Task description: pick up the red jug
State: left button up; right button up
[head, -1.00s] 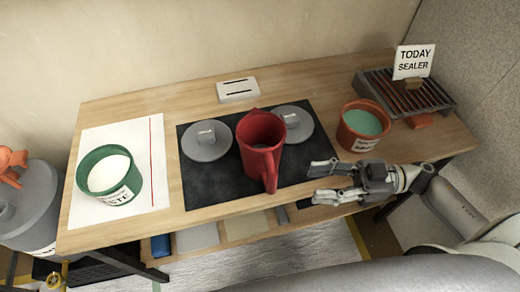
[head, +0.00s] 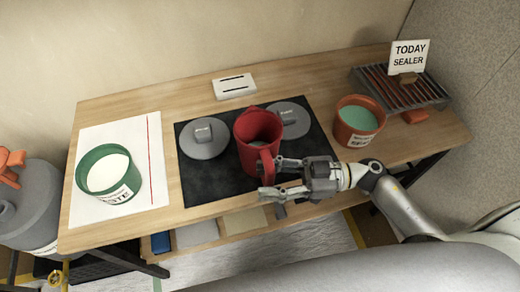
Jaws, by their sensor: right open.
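The red jug (head: 254,130) stands upright on the black mat (head: 205,185), in the middle of the table, with its handle (head: 267,166) towards me. My right gripper (head: 268,178) comes in from the right at the jug's front right. Its fingers are open, one above the other in the picture, at the handle. I cannot tell whether they touch it or whether the handle is between them. My left gripper is out of view.
Two grey lids (head: 204,138) (head: 290,120) lie on the mat beside the jug. A green paste tub (head: 112,185) stands on white paper at left. An orange tub (head: 355,130), a rack (head: 415,95) and a "TODAY SEALER" sign (head: 409,57) are at right.

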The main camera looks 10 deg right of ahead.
grip_shut()
jog(key=shift+r, duration=0.15)
dwell(0.4)
